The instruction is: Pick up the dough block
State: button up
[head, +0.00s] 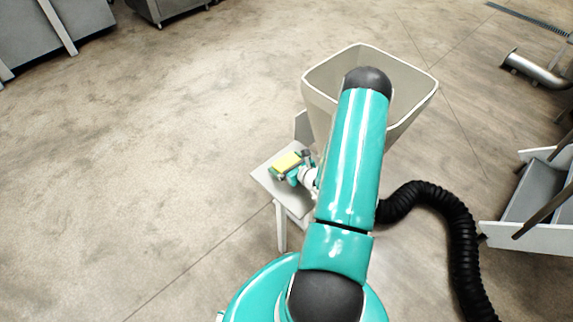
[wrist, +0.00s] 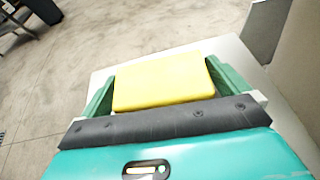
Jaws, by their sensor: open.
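The dough block is a yellow rectangular block (wrist: 163,78) in the wrist view. It also shows in the head view (head: 286,162), over the small pale table (head: 264,181). My gripper (wrist: 168,84) is open, with one green finger at each side of the block. The fingers reach along its left and right sides; I cannot tell whether either touches it. The block's underside is hidden, so I cannot tell whether it rests on the table. In the head view my gripper (head: 290,171) is small and partly hidden by my arm.
A large pale hopper (head: 320,100) stands right behind the table. A black ribbed hose (head: 440,203) runs along the floor to the right, near a grey metal bin (head: 530,236). A metal pipe (head: 535,68) lies at the far right. The floor at left is clear.

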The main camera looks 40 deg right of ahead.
jog(key=c, duration=0.9)
jog(key=shift+o, duration=0.2)
jog(key=shift+r, duration=0.15)
jog(key=shift+w+r, duration=0.1)
jog(key=shift+r, duration=0.5)
jog(key=s+a+r, duration=0.1)
jog(key=s+r, duration=1)
jog(key=s, duration=0.3)
jog(key=shift+a+r, duration=0.25)
